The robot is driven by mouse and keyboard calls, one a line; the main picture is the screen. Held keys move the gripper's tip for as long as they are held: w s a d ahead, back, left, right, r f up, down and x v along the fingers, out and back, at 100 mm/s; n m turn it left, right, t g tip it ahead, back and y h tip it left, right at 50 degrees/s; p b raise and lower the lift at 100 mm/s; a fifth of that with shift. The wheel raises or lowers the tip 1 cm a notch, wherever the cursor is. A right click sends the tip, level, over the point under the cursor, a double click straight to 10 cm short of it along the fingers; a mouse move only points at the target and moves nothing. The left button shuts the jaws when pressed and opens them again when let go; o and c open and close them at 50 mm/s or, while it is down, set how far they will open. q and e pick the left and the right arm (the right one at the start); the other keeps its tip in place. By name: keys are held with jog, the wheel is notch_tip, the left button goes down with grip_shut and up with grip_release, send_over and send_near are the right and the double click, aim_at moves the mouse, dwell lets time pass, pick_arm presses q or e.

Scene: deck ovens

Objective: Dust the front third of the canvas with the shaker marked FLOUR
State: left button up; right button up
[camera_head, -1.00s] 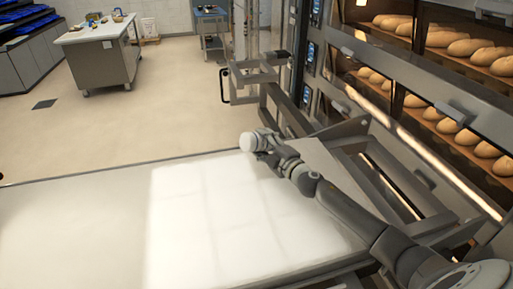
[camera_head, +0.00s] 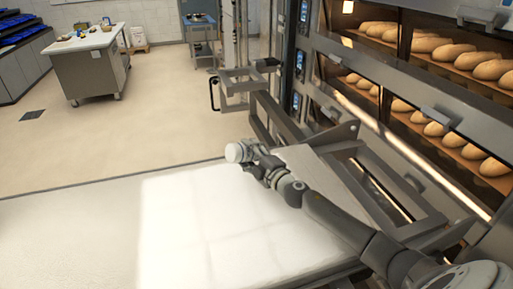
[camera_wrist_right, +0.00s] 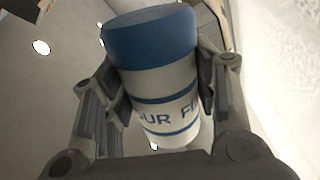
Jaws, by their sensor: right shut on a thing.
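My right gripper (camera_head: 258,163) is shut on the flour shaker (camera_head: 235,152) and holds it above the far edge of the canvas (camera_head: 190,240). In the right wrist view the shaker (camera_wrist_right: 155,80) is a white cylinder with a blue end and blue bands. My left gripper is not in view.
Deck ovens (camera_head: 440,130) with loaves of bread (camera_head: 480,65) stand at the right. A metal frame (camera_head: 390,190) lies between the canvas and the ovens. A worktable (camera_head: 85,62) stands at the back left. The floor (camera_head: 130,130) beyond the canvas is clear.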

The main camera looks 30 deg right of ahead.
jog(key=shift+a+r, duration=0.15)
jog(key=shift+a, duration=0.45)
jog(key=d+r+n+b, duration=0.1)
jog(key=d+r+n, duration=0.2)
jog(key=d+n, duration=0.3)
jog(key=w+d+r+n+b, duration=0.1)
jog(key=d+r+n, duration=0.3)
jog(key=n, duration=1.1)
jog(key=d+b, duration=0.1)
jog(key=d, duration=0.1)
jog(key=shift+d+n, duration=0.3)
jog(key=shift+n, duration=0.1)
jog(key=shift+f, duration=0.1)
